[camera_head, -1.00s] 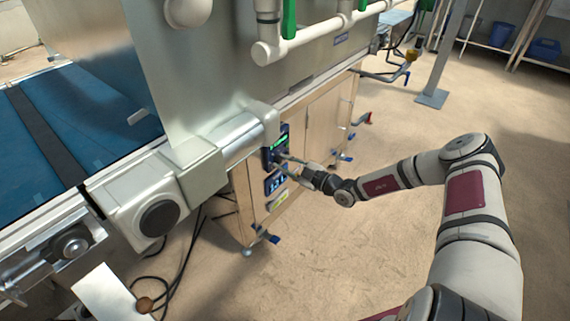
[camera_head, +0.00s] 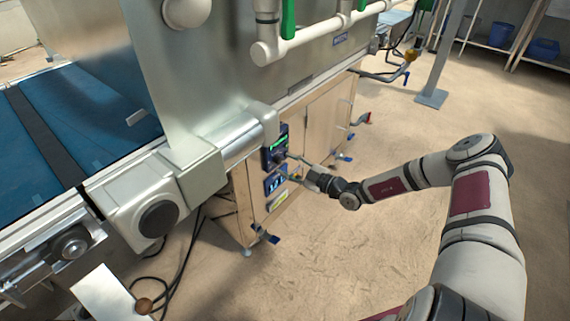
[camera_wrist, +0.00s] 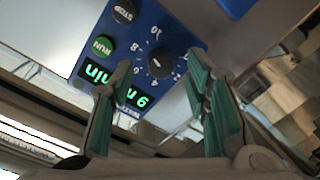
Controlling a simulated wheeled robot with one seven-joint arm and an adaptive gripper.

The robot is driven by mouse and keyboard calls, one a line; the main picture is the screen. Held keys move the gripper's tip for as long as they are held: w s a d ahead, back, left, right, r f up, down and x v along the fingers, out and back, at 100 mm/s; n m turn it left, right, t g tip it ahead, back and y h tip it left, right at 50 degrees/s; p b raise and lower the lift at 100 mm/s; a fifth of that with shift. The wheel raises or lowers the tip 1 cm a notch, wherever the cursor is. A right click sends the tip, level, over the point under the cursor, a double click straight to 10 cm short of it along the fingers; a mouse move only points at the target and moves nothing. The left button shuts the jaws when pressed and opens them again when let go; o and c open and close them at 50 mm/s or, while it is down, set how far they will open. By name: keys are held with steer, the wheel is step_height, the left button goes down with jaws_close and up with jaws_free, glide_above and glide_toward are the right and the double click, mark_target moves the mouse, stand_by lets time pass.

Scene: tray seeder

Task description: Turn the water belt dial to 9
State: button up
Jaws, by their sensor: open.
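The control panel (camera_head: 284,137) is a blue box on the side of the wooden cabinet, with a lit green display. In the wrist view the dial (camera_wrist: 162,66) is a round black knob with a pale mark, ringed by white even numbers. My gripper (camera_head: 294,163) points at the panel from the right. In the wrist view my gripper (camera_wrist: 160,74) is open, with its green-padded fingers on either side of the dial and apart from it. The green display (camera_wrist: 115,85) looks upside down, and a finger covers part of it, so I cannot read its value surely.
A black STOP button (camera_wrist: 124,11) and a green RUN button (camera_wrist: 102,46) sit beside the dial. A second panel (camera_head: 275,182) is just below. A metal roller cover (camera_head: 240,138) juts out at the left.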

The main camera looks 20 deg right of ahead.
steer(key=v, duration=1)
